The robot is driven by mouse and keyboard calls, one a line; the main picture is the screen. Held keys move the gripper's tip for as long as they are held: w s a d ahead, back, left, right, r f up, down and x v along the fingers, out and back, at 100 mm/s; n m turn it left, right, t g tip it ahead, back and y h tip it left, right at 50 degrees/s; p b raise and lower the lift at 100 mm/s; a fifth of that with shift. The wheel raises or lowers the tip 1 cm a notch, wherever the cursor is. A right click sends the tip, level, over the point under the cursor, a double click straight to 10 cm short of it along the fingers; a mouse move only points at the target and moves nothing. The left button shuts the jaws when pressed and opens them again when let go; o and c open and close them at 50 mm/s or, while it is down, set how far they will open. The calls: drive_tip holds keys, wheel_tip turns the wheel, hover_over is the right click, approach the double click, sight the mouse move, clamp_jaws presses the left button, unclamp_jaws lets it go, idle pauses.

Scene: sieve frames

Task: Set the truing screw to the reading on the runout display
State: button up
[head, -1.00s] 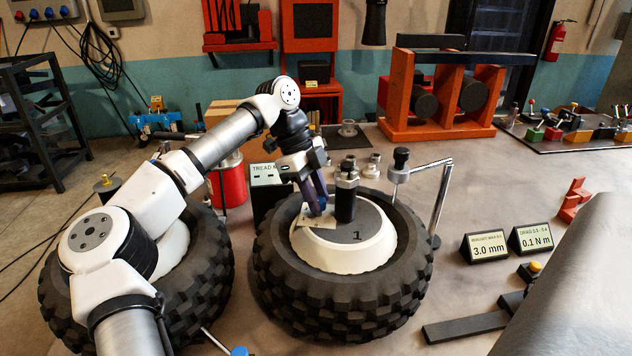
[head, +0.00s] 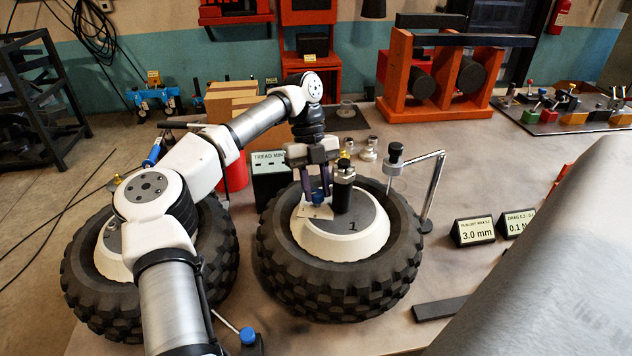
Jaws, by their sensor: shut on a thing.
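My gripper (head: 317,197) points down over the wheel marked 1, its two dark fingers on either side of a small blue knob (head: 318,199), which looks like the truing screw. It is shut on this knob. The knob stands by a pale label plate (head: 312,212) on the white hub (head: 345,246), left of a black post (head: 343,196). No scale reading on the knob can be made out. The runout display (head: 473,231), a small black wedge sign right of the wheel, reads 3.0 mm.
A drag display (head: 515,223) beside it is partly hidden by a large grey surface (head: 560,260) at right. A bent chrome stand (head: 435,185) rises at the tyre's right. A black tread box (head: 271,180) stands behind left. A second tyre (head: 85,290) lies under my arm.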

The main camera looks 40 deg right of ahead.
idle(0.3)
drive_tip(key=o, duration=1)
drive_tip(key=shift+c, duration=0.2)
drive_tip(key=shift+m, duration=0.3)
